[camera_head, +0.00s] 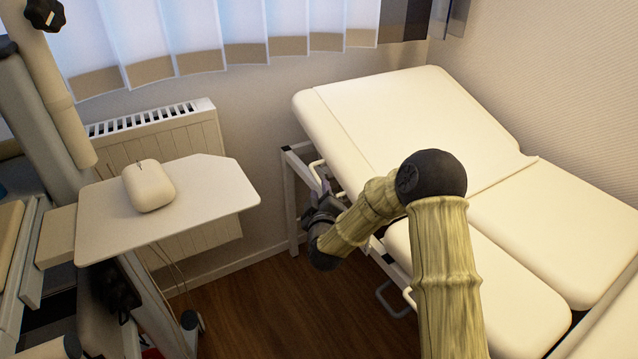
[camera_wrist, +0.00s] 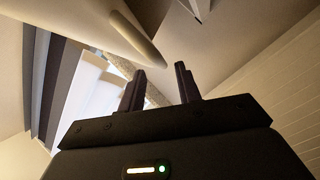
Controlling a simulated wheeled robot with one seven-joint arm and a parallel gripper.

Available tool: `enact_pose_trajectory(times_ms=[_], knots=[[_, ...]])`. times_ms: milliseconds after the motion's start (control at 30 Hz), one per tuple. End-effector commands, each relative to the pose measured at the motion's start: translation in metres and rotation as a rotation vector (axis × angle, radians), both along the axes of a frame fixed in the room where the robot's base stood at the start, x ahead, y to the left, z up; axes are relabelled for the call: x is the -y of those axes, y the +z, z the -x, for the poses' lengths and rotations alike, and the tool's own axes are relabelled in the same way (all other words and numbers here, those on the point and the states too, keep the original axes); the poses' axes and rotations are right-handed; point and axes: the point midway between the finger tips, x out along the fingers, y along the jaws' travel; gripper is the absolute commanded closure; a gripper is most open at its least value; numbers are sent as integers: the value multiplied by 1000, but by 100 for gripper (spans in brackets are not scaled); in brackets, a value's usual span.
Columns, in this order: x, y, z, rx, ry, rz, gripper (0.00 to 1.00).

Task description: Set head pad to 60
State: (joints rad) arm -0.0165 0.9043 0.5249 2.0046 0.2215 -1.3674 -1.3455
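The cream head pad (camera_head: 410,115) of the treatment table is tilted up at the far end of the table, by the window. A pale curved bar (camera_head: 316,167) shows under the pad's left edge. My gripper (camera_head: 318,190) is at the left side of the frame, below that edge and close to the bar; my arm partly hides this area. In the wrist view, the two dark fingers of my gripper (camera_wrist: 160,88) stand apart. A pale rounded bar (camera_wrist: 138,38) passes just beyond the fingertips, not clearly between them; I cannot tell whether they touch it.
A cream side table (camera_head: 215,190) with a small rounded cream object (camera_head: 149,186) stands at the left. A radiator (camera_head: 155,130) is behind it, below the curtains. The seat pads (camera_head: 555,220) are at the right. Wooden floor (camera_head: 240,310) is open between the two tables.

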Motion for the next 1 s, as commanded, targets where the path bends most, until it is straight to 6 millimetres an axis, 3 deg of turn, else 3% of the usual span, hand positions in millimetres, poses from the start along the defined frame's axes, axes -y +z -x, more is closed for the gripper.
enact_pose_trajectory(times_ms=[300, 700, 733, 900, 1000], knots=[[-5, -1, -44, 0, -1, -2, 66], [-7, 0, -53, -1, 1, 1, 66], [-7, 0, -52, -1, 1, 1, 68], [-7, 0, -52, -1, 1, 1, 100], [-7, 0, -52, -1, 1, 1, 100]])
